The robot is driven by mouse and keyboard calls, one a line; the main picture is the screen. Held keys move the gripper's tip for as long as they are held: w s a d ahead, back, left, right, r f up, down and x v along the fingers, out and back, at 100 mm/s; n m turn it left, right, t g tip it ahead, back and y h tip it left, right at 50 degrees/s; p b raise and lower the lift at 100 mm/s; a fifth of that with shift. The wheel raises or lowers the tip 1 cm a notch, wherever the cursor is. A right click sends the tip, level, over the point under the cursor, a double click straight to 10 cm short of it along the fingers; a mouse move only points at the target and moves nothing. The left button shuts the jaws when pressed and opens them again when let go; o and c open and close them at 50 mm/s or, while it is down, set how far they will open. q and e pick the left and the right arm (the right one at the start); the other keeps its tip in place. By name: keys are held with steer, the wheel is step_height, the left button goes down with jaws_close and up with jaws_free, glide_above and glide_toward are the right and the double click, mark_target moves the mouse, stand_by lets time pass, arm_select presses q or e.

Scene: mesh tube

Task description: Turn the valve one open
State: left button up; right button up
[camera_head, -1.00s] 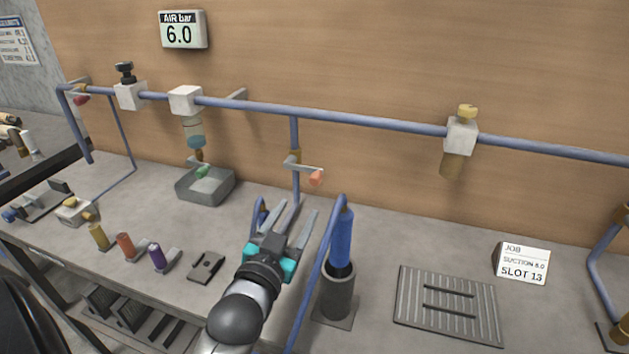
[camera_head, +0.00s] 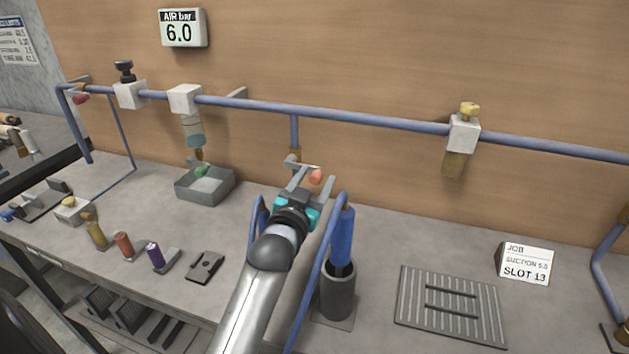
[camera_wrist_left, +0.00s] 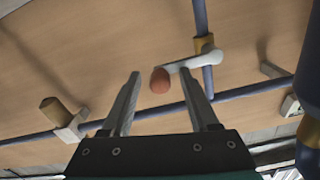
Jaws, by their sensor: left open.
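A valve with a lever (camera_head: 303,165) sits on the vertical blue pipe below the rail; its brass body is partly hidden. The lever lies about level, pointing right, and ends in an orange knob (camera_head: 317,177). In the left wrist view, the knob (camera_wrist_left: 160,81) shows between the fingertips and the pale lever (camera_wrist_left: 188,61) runs right to the brass body (camera_wrist_left: 204,44). My left gripper (camera_head: 313,182) is open, its fingers on either side of the knob; contact cannot be told. Another red-handled valve (camera_head: 81,99) is at the far left. No number marks either valve. My right gripper is out of view.
A blue tool in a grey holder (camera_head: 338,290) and a bent blue pipe stand close right of my left arm. A grey tray (camera_head: 183,190) is to the left. An air gauge (camera_head: 183,29) reads 6.0. A ribbed plate (camera_head: 410,320) lies at right.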

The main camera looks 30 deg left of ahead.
arm_select(q)
jaws_close()
stand_by(0.5)
stand_by(0.9)
